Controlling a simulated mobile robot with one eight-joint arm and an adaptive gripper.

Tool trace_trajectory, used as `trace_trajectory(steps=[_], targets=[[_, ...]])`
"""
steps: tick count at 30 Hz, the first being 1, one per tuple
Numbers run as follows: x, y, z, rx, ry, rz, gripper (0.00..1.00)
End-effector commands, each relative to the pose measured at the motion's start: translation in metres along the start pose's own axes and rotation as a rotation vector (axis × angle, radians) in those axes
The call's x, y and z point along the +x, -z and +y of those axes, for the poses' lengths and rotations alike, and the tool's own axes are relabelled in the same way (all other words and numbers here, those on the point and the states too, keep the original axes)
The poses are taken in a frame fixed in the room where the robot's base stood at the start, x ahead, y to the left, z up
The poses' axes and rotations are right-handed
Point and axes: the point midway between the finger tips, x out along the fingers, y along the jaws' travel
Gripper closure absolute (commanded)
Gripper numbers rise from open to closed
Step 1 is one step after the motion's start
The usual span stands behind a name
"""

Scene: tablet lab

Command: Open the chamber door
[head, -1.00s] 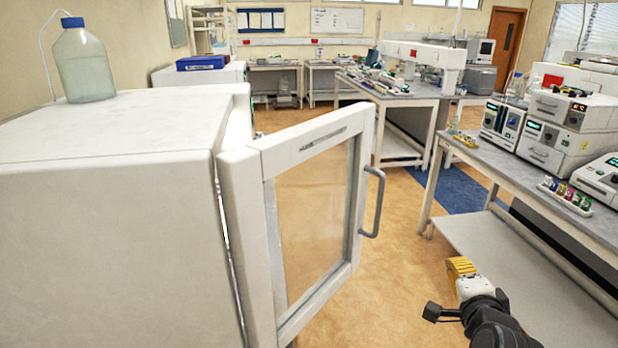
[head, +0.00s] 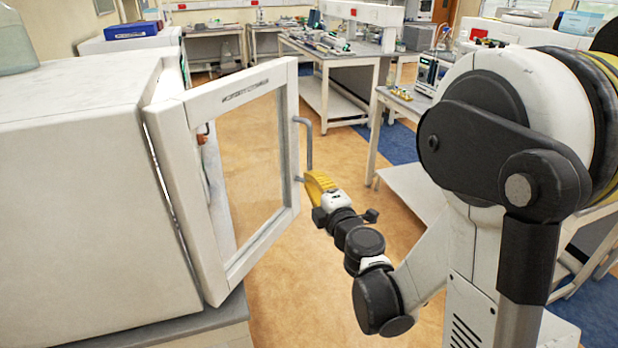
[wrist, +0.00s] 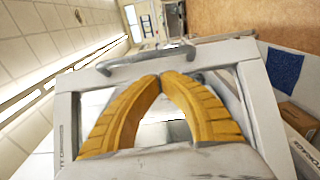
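The chamber (head: 75,190) is a large white box at the left of the head view. Its white-framed glass door (head: 190,185) stands swung out from the body at an angle. A grey bar handle (head: 308,145) is on the door's outer edge, and it also shows in the wrist view (wrist: 125,66). My gripper (head: 313,178), with yellow fingers, is near the handle's lower end in the head view. In the wrist view my fingertips (wrist: 160,78) meet in front of the handle, with nothing visible between them. Whether they touch the bar is unclear.
A bottle (head: 15,45) stands on the chamber's top. A blue box (head: 131,30) is on another white unit behind. Lab benches (head: 345,55) with instruments stand at the back and right. The tan floor (head: 345,160) between door and benches is open.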

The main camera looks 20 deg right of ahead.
Motion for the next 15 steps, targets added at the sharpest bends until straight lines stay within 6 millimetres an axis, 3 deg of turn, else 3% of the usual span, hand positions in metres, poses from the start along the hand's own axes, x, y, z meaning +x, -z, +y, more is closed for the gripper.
trace_trajectory(steps=[9,15], targets=[[0.057,0.000,-0.001,0.004,0.000,-0.001,1.00],[0.076,-0.001,0.000,0.005,-0.001,-0.002,1.00]])
